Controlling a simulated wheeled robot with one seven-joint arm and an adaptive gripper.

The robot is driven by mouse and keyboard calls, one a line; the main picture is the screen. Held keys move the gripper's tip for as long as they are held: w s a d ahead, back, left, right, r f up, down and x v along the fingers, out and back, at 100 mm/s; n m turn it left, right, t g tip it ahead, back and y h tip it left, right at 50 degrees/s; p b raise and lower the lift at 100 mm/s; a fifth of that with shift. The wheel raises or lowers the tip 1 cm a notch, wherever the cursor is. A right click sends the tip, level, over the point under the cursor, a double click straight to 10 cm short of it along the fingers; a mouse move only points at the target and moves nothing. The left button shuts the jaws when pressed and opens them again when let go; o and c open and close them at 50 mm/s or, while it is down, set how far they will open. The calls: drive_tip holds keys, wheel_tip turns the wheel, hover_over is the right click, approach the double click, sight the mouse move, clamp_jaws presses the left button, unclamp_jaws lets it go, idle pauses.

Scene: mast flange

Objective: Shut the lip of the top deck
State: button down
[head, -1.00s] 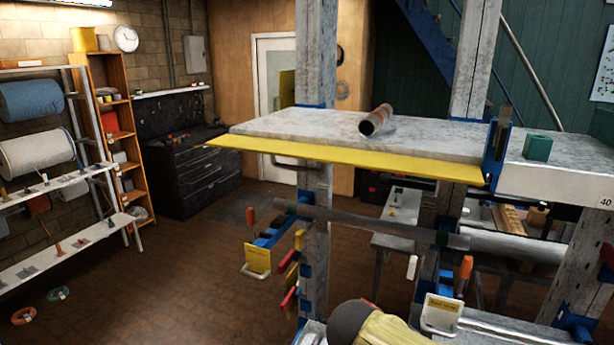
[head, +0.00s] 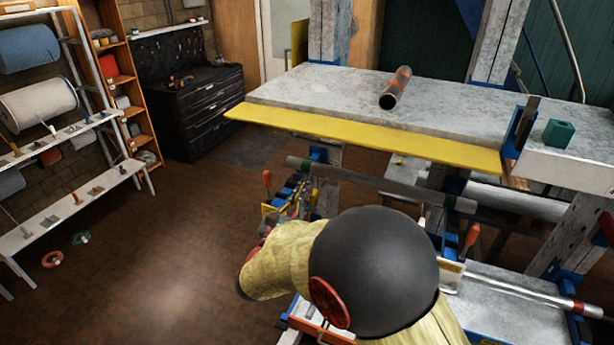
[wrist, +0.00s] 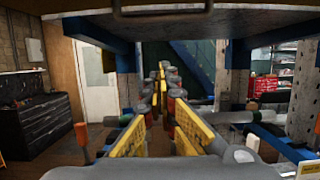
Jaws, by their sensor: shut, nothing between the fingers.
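The top deck (head: 320,90) is a grey slab between upright posts in the head view. Its lip (head: 370,138) is a long yellow flap along the near edge, standing out from the deck and sloping slightly down. My gripper (head: 297,190) is below the left part of the lip, partly hidden by my own arm; I see no contact with the lip. In the wrist view my gripper (wrist: 161,70) has its fingers together and empty, pointing forward under a dark slab that looks like the deck's underside (wrist: 190,28).
A pipe with orange marks (head: 396,88) and a teal block (head: 558,132) lie on top. A grey bar (head: 375,180) runs below the lip. Orange-handled clamps (head: 471,238) sit on the lower frame. Open floor (head: 150,240) lies to the left.

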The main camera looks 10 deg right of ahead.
drive_tip(key=w+d+r+p, duration=0.2)
drive_tip(key=w+d+r, duration=0.1)
drive_tip(key=w+r, duration=0.1)
drive_tip(key=shift+w+d+r+p, duration=0.15)
drive_tip(key=shift+w+r+p, duration=0.15)
drive_tip(key=shift+r, duration=0.4)
drive_tip(key=shift+s, duration=0.2)
drive_tip(key=shift+w+r+p, duration=0.15)
drive_tip(key=shift+p, duration=0.2)
